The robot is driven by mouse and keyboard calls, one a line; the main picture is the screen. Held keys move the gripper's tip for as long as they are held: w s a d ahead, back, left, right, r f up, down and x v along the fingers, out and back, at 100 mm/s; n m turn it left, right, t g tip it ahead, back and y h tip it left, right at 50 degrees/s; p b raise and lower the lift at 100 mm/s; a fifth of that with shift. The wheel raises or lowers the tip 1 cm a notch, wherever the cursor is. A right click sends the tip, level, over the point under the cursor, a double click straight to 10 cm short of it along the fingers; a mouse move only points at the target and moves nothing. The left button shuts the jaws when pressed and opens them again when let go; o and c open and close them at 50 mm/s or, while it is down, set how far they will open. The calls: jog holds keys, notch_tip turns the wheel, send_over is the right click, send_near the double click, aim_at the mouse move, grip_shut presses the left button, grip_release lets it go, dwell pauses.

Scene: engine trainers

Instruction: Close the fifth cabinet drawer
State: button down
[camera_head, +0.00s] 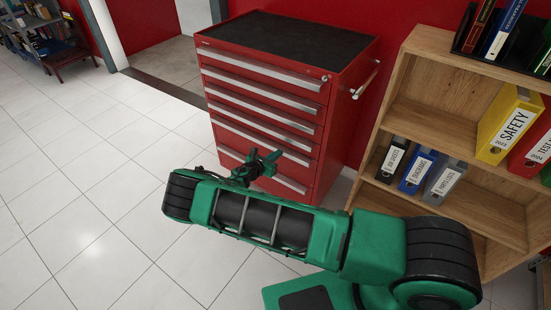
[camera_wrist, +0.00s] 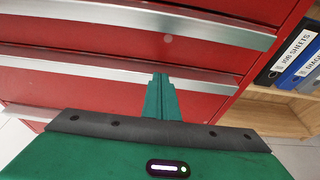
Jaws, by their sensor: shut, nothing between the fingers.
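The red cabinet (camera_head: 345,115) stands against the red wall, with a stack of drawers with long silver handles. The fifth drawer from the top (camera_head: 228,136) is low on its front and partly hidden by my gripper. All drawers look nearly flush; I cannot tell whether the fifth stands slightly out. My gripper (camera_head: 268,160) is shut and empty in front of the lower drawers. In the wrist view, its green fingers (camera_wrist: 160,80) are together and overlap a silver handle strip (camera_wrist: 90,67); I cannot tell whether they touch it.
A wooden shelf (camera_head: 410,75) with binders stands to the right of the cabinet, close to my arm. A side handle (camera_head: 366,80) sticks out from the cabinet's right. The tiled floor (camera_head: 85,190) to the left is clear.

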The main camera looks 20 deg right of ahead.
jog(key=shift+w+d+r, duration=0.15)
jog(key=shift+w+d, duration=0.1)
jog(key=a+f+v, duration=0.1)
jog(key=f+v, duration=0.1)
jog(key=v, duration=1.2)
jog(key=s+d+r+m+g+y, duration=0.2)
jog(key=s+d+r+m+g, duration=0.4)
jog(key=d+r+m, duration=0.5)
jog(key=s+d+r+m+g+y, duration=0.3)
jog(key=s+d+r+m+g, duration=0.2)
jog(key=s+d+r+m, duration=0.55)
jog(key=s+d+r+m+y, duration=0.45)
jog(key=s+d+r, duration=0.25)
jog(key=s+r, duration=0.5)
jog(key=s+r+m, duration=0.2)
jog(key=s+m, duration=0.1)
jog(key=s, duration=0.5)
jog(key=s+a+r+m+t+y, duration=0.1)
jog(key=s+r+m, duration=0.2)
jog(key=s, duration=0.5)
jog(key=shift+t, duration=0.3)
